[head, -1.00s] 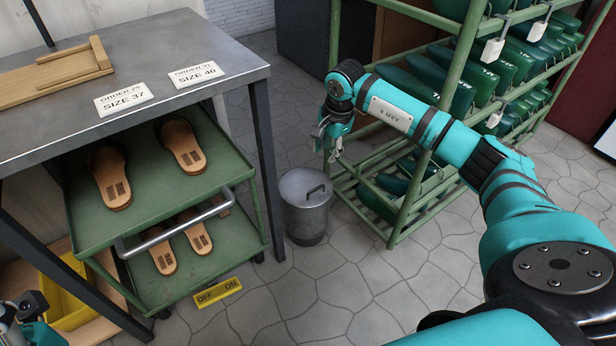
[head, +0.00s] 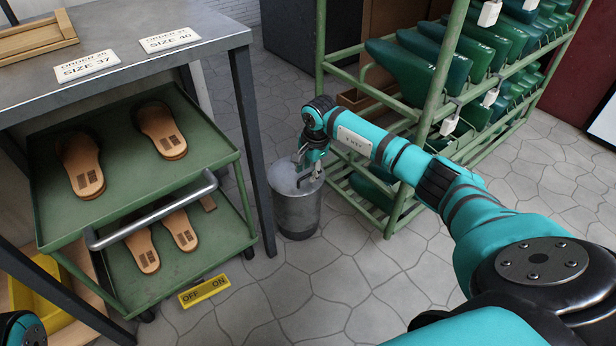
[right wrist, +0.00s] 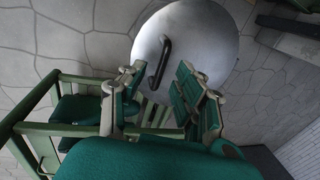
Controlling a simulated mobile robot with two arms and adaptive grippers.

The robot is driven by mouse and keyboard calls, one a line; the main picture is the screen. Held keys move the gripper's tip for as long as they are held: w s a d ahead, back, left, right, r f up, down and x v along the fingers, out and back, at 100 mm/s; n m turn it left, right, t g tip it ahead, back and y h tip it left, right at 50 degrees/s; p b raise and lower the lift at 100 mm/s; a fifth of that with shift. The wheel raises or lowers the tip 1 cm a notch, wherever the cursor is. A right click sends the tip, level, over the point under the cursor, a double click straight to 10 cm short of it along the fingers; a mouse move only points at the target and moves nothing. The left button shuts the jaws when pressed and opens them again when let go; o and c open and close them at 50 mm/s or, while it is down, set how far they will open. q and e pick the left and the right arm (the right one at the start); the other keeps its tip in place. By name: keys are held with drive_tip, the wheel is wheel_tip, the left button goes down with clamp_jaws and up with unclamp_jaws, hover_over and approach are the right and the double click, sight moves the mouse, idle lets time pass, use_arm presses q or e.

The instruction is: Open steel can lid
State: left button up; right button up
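The steel can (head: 296,213) stands upright on the floor, right of the table leg. Its round grey lid (head: 284,174) is on top, and fills the upper middle of the right wrist view (right wrist: 207,35). The lid's dark bar handle (right wrist: 160,63) shows in the right wrist view. My right gripper (head: 306,172) is over the lid in the head view. In the right wrist view its two fingers (right wrist: 166,88) are spread apart with nothing between the pads, and the handle lies just beyond the gap. Of my left arm only a piece shows at the lower left corner; its gripper is out of view.
A green rack (head: 433,110) with green shoe lasts stands right behind the can. The steel table (head: 130,62) and a green cart (head: 112,182) with sandals are on the left.

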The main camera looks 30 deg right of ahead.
drive_tip(key=shift+w+f, duration=0.1)
drive_tip(key=shift+f, duration=0.35)
drive_tip(key=shift+c, duration=0.2)
clamp_jaws()
